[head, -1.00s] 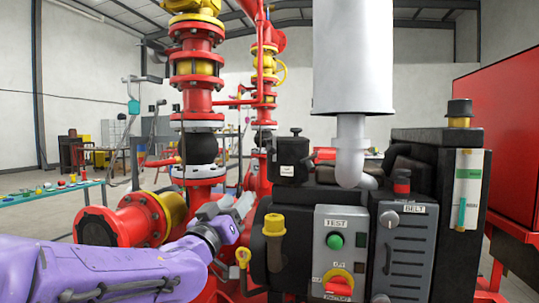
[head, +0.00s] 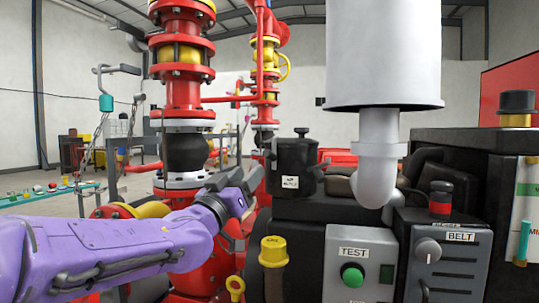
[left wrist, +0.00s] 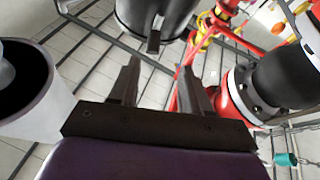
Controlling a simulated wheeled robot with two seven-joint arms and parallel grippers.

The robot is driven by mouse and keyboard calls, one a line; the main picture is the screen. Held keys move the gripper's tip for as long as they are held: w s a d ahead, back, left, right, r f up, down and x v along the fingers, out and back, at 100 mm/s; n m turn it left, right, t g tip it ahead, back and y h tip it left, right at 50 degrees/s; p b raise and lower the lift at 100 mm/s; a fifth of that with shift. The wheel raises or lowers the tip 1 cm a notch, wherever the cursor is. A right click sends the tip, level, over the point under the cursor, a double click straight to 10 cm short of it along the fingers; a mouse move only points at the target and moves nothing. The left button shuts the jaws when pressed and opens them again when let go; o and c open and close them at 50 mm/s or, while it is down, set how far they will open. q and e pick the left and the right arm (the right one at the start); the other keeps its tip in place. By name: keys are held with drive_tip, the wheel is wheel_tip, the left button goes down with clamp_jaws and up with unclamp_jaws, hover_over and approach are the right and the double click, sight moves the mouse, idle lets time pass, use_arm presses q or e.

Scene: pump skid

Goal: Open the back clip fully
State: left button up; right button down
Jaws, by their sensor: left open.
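A black canister with a knob on its lid and a white label (head: 292,168) stands on the engine, right of my left gripper. It fills the top of the left wrist view (left wrist: 130,14). A small dark tab (left wrist: 155,38), which looks like a clip, hangs from its side there. My left gripper (head: 243,182) is open and empty, close to the canister's left side. In the left wrist view its fingers (left wrist: 161,68) point toward the tab, which is in line with the gap between them. My right gripper is out of view.
A white exhaust pipe (head: 376,165) rises right of the canister. A yellow-capped filler (head: 273,252) and the grey TEST panel (head: 360,268) stand below. Red pipework with a black rubber joint (head: 185,150) is at the left, behind my left arm.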

sight(267, 157)
use_arm(q)
drive_tip(key=shift+w+d+r+p, duration=0.45)
drive_tip(key=shift+w+r, duration=0.1)
drive_tip(key=shift+r, duration=0.05)
drive_tip(key=shift+w+d+r+p, duration=0.4)
drive_tip(key=shift+w+r, duration=0.1)
drive_tip(key=shift+r, duration=0.1)
drive_tip(key=x, duration=0.2)
drive_tip(key=p+x, duration=0.1)
drive_tip(key=f+p+x, duration=0.1)
drive_tip(key=x, duration=0.1)
drive_tip(key=shift+w+d+r, duration=0.15)
drive_tip(key=shift+w+d, duration=0.15)
drive_tip(key=shift+d, duration=0.1)
drive_tip(key=shift+w+r, duration=0.2)
drive_tip(key=shift+w, duration=0.1)
clamp_jaws()
drive_tip(key=shift+f, duration=0.1)
